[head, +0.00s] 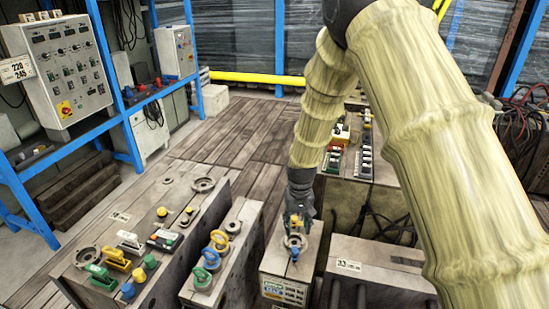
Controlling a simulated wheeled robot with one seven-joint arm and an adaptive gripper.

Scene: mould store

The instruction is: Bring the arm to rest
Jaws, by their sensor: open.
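My arm, in a pale yellow ribbed sleeve, reaches in from the top right of the head view and bends down at the middle. My gripper (296,222) hangs at its end, pointing down, small and dark. It is open, low over the top of a narrow grey block (283,268). A metal ring (294,241) and a small blue piece (295,254) are at the fingertips. I cannot tell whether the fingers touch them. Nothing is clearly held.
Left are blocks with coloured handles (203,276) and knobs (128,290). A grey block (375,280) stands right, and dark switches (364,150) sit behind the arm. A control cabinet (60,70) and blue frame (110,90) stand left. Plank floor (225,140) lies open behind.

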